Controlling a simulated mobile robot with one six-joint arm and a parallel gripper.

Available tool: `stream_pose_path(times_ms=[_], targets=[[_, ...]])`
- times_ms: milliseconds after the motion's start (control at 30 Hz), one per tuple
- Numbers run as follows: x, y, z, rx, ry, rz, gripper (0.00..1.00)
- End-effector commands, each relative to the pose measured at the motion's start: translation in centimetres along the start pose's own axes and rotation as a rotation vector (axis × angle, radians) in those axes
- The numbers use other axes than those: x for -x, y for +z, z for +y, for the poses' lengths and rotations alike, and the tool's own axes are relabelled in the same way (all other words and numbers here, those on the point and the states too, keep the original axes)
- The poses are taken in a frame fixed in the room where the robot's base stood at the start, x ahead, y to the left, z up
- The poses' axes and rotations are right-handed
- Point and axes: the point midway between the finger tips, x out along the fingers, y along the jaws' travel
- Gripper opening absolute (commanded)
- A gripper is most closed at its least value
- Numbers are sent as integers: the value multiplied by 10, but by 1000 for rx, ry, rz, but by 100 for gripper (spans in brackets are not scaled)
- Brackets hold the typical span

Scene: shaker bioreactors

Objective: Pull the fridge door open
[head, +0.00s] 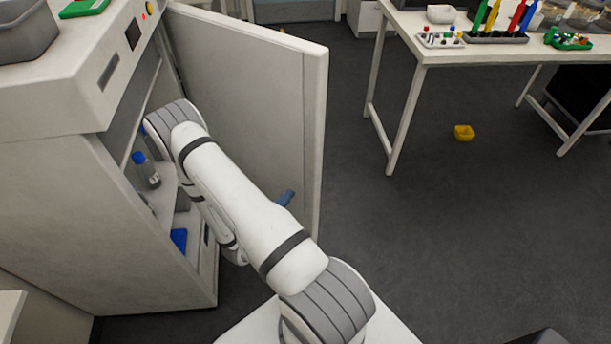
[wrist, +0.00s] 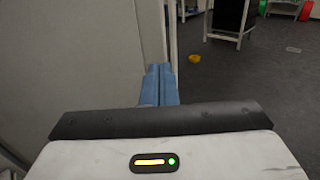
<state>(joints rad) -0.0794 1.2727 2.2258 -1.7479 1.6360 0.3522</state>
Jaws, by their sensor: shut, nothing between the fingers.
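The fridge (head: 95,185) stands at the left in the head view. Its door (head: 255,95) is swung wide open, and shelves with a blue-capped bottle (head: 147,170) and a blue item (head: 179,239) show inside. My gripper (head: 286,197) is low beside the inner face of the door, near its free edge; my arm hides most of it. In the wrist view the blue fingers (wrist: 159,82) are together and empty, close to the pale door panel (wrist: 95,55) and its edge. I cannot tell whether they touch the door. The door's handle is not visible.
A white table (head: 480,55) with racks and colored items stands at the upper right. A yellow container (head: 464,132) lies on the dark floor. The floor between the door and the table is clear. My arm reaches across the fridge opening.

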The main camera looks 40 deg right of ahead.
Motion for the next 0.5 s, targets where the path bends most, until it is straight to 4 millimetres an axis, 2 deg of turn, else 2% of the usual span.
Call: stream_pose_path(times_ms=[300,500], targets=[[-55,2,-2,0,-5,-1,0],[-81,2,-1,0,-3,0,0]])
